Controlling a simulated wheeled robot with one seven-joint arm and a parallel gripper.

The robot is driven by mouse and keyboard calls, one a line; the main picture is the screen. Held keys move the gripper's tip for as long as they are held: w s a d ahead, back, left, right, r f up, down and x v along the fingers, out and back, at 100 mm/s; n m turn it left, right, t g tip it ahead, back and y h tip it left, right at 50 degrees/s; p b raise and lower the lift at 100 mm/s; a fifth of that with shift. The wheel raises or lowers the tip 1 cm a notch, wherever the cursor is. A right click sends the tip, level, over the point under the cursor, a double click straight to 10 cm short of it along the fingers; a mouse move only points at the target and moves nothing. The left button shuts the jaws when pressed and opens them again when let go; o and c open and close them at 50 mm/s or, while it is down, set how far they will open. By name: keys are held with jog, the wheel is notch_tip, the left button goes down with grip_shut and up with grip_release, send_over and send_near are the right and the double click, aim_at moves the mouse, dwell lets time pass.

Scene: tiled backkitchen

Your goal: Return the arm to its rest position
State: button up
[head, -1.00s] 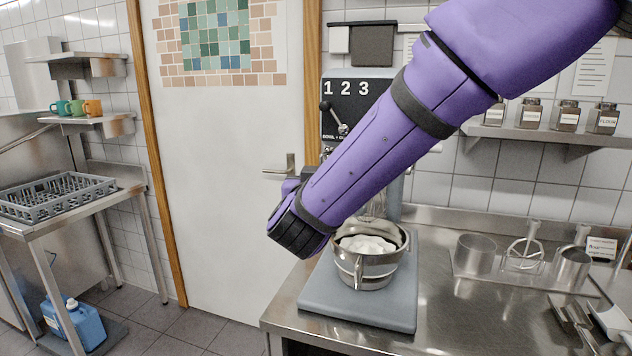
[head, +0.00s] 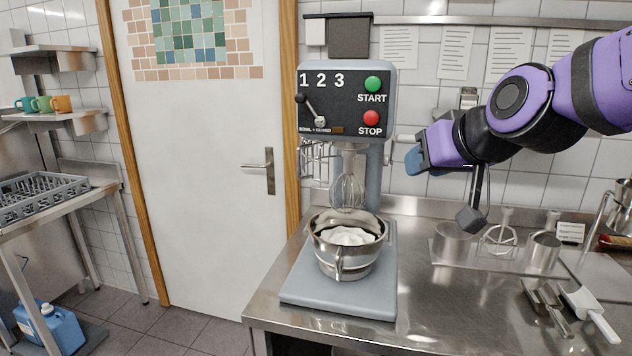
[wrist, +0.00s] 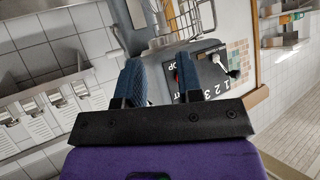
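My purple arm shows at the right of the head view, folded back above the counter. My gripper (head: 413,160) points left, just right of the mixer and in front of the wall tiles. In the wrist view its two blue fingers (wrist: 158,75) stand apart with nothing held between them. The grey mixer (head: 386,100), with its green start and red stop buttons, stands to the left of my gripper. Its steel bowl (head: 340,262) holds white stuff and sits on the mixer's base, below the whisk (head: 347,190).
A closed door (head: 200,200) is left of the mixer.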

jog(key=s+d+f+m+g+h, duration=0.1)
jog(key=s+d+f+g+h, duration=0.1)
jog(key=s+d, duration=0.4)
jog(key=s+d+f+m+g+h, duration=0.1)
jog(key=s+d+f+g, duration=0.2)
jog(key=s+d, duration=0.4)
jog(key=s, duration=0.5)
jog(key=shift+d+h, duration=0.2)
jog(key=shift+h, duration=0.2)
